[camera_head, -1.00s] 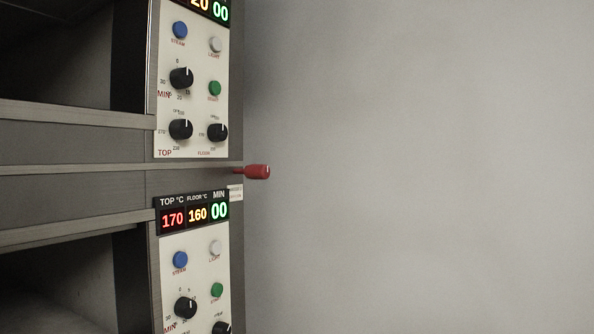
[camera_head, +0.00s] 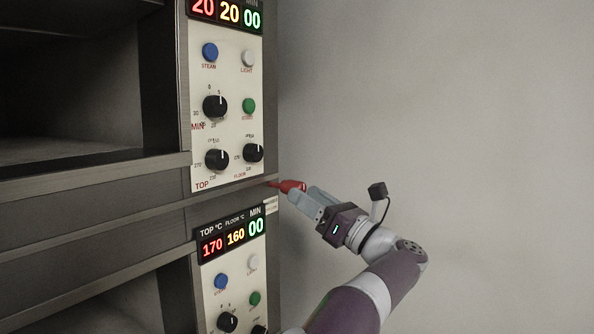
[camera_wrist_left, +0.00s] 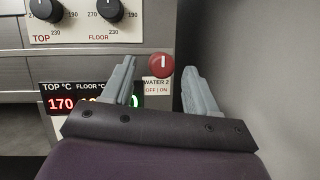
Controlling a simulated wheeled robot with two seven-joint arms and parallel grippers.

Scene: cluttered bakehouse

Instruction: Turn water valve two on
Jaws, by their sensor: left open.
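The red valve handle (camera_head: 288,185) sticks out from the right side edge of the oven front, between the two control panels. In the left wrist view it is a round red knob (camera_wrist_left: 160,65) with a short upright white mark, above a label (camera_wrist_left: 157,87) reading "WATER 2, OFF | ON". My left gripper (camera_head: 300,191) is open at the handle. In the left wrist view its fingertips (camera_wrist_left: 159,69) stand either side of the knob, with gaps between. Whether the tips reach past it I cannot tell. My right gripper is out of view.
The upper panel (camera_head: 228,122) with knobs and buttons is close above the handle. The lower display (camera_head: 233,233) reads 170, 160 and 00. Dark oven openings lie to the left. A plain grey wall (camera_head: 470,120) fills the right, with free room before it.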

